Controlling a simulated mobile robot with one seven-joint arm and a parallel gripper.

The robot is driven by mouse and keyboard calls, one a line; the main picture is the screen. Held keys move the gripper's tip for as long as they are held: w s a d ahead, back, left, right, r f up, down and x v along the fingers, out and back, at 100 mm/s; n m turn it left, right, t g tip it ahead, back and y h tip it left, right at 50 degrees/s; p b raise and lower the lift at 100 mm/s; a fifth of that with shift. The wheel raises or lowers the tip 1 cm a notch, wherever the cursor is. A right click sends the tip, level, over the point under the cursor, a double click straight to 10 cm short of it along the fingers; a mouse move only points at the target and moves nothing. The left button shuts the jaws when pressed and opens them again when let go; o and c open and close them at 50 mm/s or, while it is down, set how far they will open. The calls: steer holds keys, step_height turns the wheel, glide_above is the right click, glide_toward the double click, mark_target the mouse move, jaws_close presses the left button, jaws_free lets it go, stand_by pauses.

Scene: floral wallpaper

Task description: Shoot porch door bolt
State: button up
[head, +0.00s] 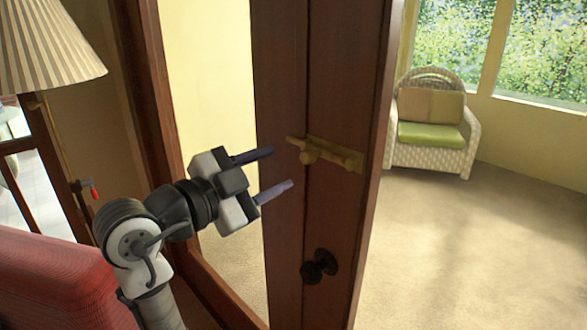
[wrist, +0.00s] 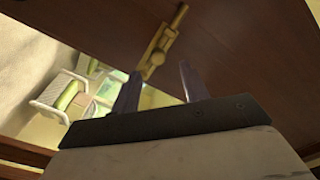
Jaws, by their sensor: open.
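The brass bolt (head: 325,153) is fixed to the dark wooden porch door (head: 335,215), with a knob at its left part. Its rod sticks out to the left. The bolt also shows in the wrist view (wrist: 161,42), on the door face beyond the fingertips. My gripper (head: 281,170) is open and empty, to the left of the bolt and a little lower, its two fingers pointing right towards the door. The fingers also show in the wrist view (wrist: 157,82). They appear apart from the bolt. A dark round doorknob (head: 319,266) sits below the bolt.
The door stands open, with a wooden frame (head: 150,110) at the left. A red seat (head: 60,285) and a pleated lampshade (head: 48,45) are at the left. A white wicker chair (head: 434,158) with a green cushion stands beyond the door, on open carpet (head: 470,260).

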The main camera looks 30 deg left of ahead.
steer(key=b+v, duration=0.1)
steer(key=v, duration=0.4)
steer(key=shift+s+a, duration=0.1)
steer(key=shift+s, duration=0.2)
